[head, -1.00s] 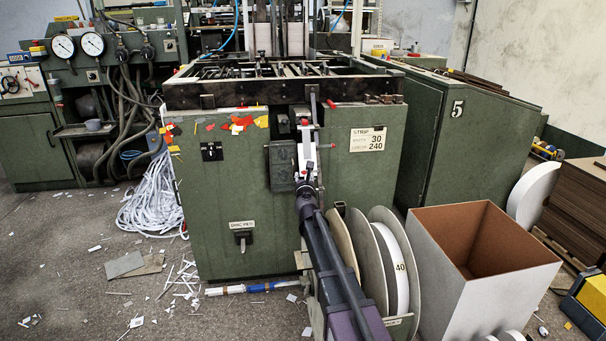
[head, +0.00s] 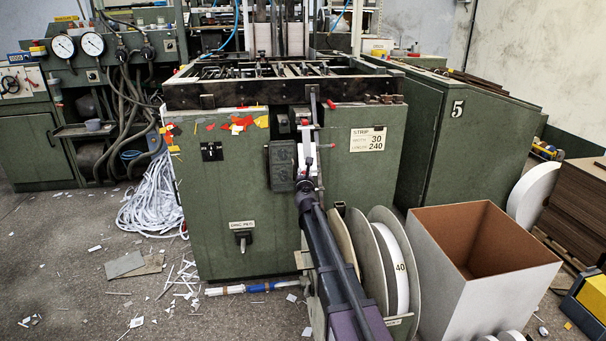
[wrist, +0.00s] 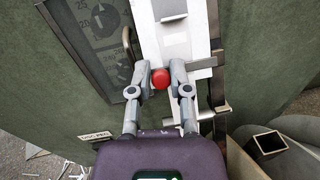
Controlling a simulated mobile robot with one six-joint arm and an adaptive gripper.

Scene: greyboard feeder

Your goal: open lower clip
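The lower clip's round red knob (wrist: 160,78) sits in front of a white strip channel (wrist: 180,40) in the wrist view. My gripper (wrist: 160,72) has one finger on each side of this knob, with little or no gap visible. Its fingertips are drawn in toward each other. In the head view my gripper (head: 308,165) is at the front of the green machine, and my arm hides much of the lower clip. An upper red handle (head: 331,104) stands above.
A dark grey box with a dial (wrist: 100,25) is close left of my fingers. A metal bracket (wrist: 215,112) is close on the right. Strip reels (head: 388,265) and an open carton (head: 480,265) stand right of my arm. Paper scraps litter the floor at left.

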